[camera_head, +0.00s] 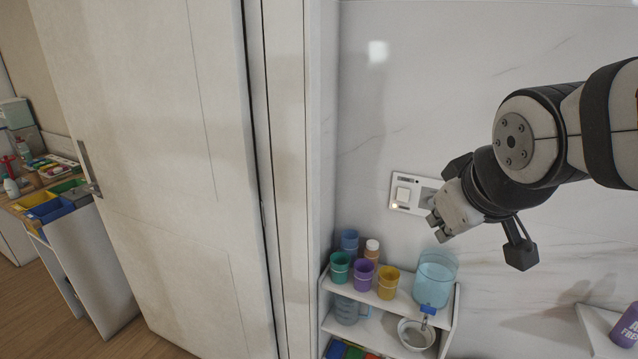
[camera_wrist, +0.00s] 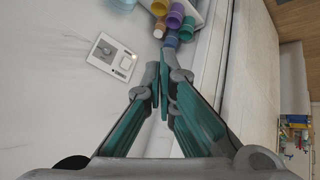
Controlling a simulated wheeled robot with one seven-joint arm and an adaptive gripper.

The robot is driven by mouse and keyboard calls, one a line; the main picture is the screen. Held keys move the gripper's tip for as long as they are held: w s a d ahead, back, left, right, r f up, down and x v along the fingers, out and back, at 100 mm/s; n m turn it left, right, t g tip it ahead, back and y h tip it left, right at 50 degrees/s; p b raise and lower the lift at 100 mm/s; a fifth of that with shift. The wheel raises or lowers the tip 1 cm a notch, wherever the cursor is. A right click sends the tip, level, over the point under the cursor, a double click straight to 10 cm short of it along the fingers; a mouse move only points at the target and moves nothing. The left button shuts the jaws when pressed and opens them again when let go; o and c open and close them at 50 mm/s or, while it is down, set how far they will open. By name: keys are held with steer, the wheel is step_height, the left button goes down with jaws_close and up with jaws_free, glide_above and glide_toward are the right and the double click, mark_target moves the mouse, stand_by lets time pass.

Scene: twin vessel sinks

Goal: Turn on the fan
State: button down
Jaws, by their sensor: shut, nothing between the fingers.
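A white wall switch panel (camera_head: 396,192) is mounted on the marble wall, with a white square button (camera_head: 403,194) on its left part and a grey part beside it. A small warm light glows at its lower left corner. The panel also shows in the wrist view (camera_wrist: 96,62), left of the fingertips. My gripper (camera_head: 437,228) is in front of the panel's right end, hiding part of it. Its fingers are shut with nothing between them (camera_wrist: 160,78). I cannot tell the exact gap to the wall. A fan is not visible.
Below the panel, a white shelf (camera_head: 326,283) holds several coloured cups, a bottle and a blue water dispenser (camera_head: 436,272). A white door (camera_head: 150,150) stands at left. A purple can (camera_head: 626,328) sits at the lower right. The wall above the panel is clear.

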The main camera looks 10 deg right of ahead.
steer(key=w+d+f+n+t+b, duration=0.1)
steer(key=w+d+f+n+t, duration=0.2)
steer(key=w, duration=0.6)
steer(key=w+d+f+n+t+b, duration=0.1)
steer(key=w+d+f+n, duration=0.4)
steer(key=w, duration=0.4)
steer(key=w+d+f+n+t+y, duration=0.1)
steer(key=w+f+n+t+y, duration=0.1)
steer(key=f+n, duration=0.2)
steer(key=w+d+f+n+t+y+b, duration=0.1)
steer(key=w+d+f+n+t+y, duration=0.1)
steer(key=f, duration=0.4)
steer(key=shift+w+d+f+n+t+y, duration=0.25)
steer(key=shift+w+n+t+y, duration=0.25)
steer(key=shift+n, duration=0.8)
steer(key=shift+w, duration=0.1)
glide_toward(403, 195)
steer(key=w+a+f, duration=0.1)
steer(key=w+a, duration=0.2)
steer(key=a, duration=0.3)
steer(key=shift+w+d+f+p, duration=0.1)
steer(key=shift+w+d+p, duration=0.05)
steer(key=shift+w+d, duration=0.55)
steer(key=shift+w+d+f+p, duration=0.15)
steer(key=shift+w+d, duration=0.35)
steer(key=shift+w, duration=0.35)
